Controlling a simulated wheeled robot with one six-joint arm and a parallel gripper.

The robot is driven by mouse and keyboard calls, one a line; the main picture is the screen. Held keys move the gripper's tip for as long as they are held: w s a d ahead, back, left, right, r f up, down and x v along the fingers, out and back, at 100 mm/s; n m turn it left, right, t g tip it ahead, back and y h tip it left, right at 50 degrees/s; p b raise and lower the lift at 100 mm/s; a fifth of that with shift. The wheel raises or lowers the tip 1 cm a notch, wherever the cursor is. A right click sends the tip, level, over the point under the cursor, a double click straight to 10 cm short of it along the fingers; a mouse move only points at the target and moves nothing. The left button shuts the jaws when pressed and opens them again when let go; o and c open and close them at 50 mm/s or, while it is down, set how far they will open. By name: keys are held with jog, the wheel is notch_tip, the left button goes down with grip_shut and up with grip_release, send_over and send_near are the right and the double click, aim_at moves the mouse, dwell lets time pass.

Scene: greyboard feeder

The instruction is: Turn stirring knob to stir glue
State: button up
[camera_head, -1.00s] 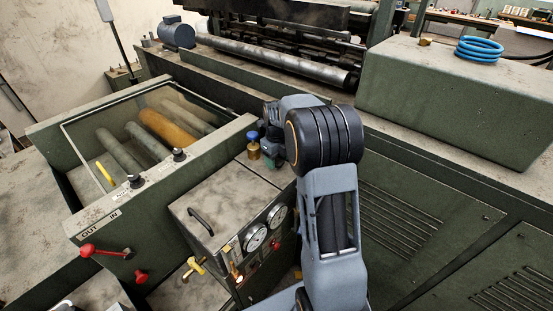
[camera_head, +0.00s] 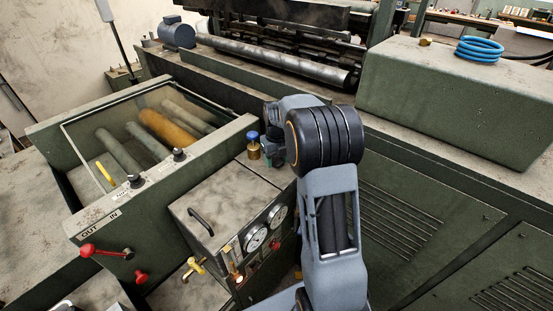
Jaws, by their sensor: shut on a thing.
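My gripper (camera_head: 270,145) is low beside the back right corner of the grey-topped box (camera_head: 218,208), mostly hidden by my own wrist. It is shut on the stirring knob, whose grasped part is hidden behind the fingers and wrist. A brass fitting with a blue cap (camera_head: 253,146) stands upright just left of my gripper; I cannot tell whether they touch. Two small black knobs (camera_head: 136,181) (camera_head: 179,155) sit on the ledge in front of the glass-covered roller bay (camera_head: 98,157), apart from my gripper.
Red levers (camera_head: 105,251) and a brass tap (camera_head: 193,267) stick out at lower left. The green machine housing (camera_head: 460,95) with a blue coil (camera_head: 479,48) stands at right.

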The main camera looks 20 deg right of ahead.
aim_at(277, 161)
jog(key=o, duration=0.9)
jog(key=shift+o, duration=0.2)
notch_tip(277, 161, up, 14)
jog(key=shift+f, duration=0.1)
